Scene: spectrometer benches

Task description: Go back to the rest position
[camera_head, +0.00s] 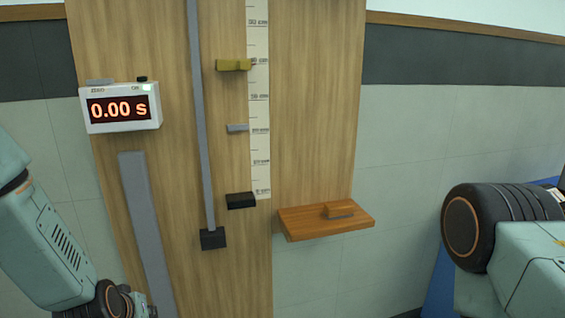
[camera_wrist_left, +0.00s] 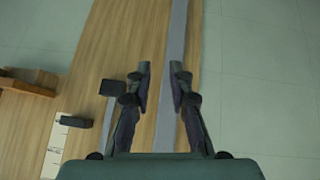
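My left gripper (camera_wrist_left: 161,70) shows in the left wrist view. Its two dark fingers stand apart with nothing between them, in front of the grey strip on the wooden board. In the head view my left arm enters at the lower left, and its fingers cannot be made out there. My right arm shows at the lower right of the head view; its gripper is out of the frame.
The upright wooden board (camera_head: 315,110) carries a timer (camera_head: 121,108) reading 0.00 s, a ruler (camera_head: 259,110), a yellow block (camera_head: 232,65), black blocks, a grey rail (camera_head: 200,120) and a grey strip (camera_head: 146,230). A wooden shelf (camera_head: 300,225) holds a small wooden block (camera_head: 339,210).

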